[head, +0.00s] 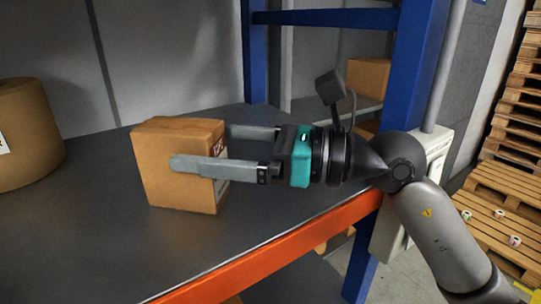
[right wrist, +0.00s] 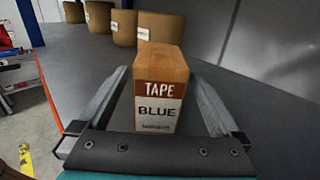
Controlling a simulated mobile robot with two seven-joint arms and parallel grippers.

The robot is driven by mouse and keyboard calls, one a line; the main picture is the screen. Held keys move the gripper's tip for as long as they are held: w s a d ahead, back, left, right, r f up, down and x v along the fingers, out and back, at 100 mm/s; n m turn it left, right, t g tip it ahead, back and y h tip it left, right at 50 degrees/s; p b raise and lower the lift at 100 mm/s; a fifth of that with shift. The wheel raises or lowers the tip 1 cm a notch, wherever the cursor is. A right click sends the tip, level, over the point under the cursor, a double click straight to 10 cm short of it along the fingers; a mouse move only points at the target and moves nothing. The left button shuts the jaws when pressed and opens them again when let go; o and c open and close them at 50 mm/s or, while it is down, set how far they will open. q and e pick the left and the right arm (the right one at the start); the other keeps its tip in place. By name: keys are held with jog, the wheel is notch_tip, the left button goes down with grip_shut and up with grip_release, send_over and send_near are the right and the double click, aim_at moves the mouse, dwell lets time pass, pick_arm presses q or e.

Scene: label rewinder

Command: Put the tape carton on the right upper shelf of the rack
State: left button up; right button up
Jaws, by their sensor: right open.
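The tape carton (head: 165,165) is a small brown box standing upright on the grey shelf (head: 90,240) of the rack. In the right wrist view the carton (right wrist: 160,85) shows a label reading TAPE and BLUE. My right gripper (head: 205,147) is open, with one finger on each side of the carton. In the right wrist view its fingers lie left and right of the box, with a visible gap on each side. My left gripper is in neither view.
A large brown roll (head: 28,130) stands on the shelf at the left; several rolls show behind the carton in the right wrist view. An orange beam (head: 270,260) edges the shelf. A blue upright (head: 412,75) stands close behind my right arm. Wooden pallets (head: 515,140) are at the right.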

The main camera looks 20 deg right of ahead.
jog(key=b+v, duration=0.2)
jog(key=v, duration=0.5)
jog(key=shift+d+f, duration=0.1)
jog(key=shift+s+d+b, duration=0.25)
jog(key=shift+d+b, duration=0.1)
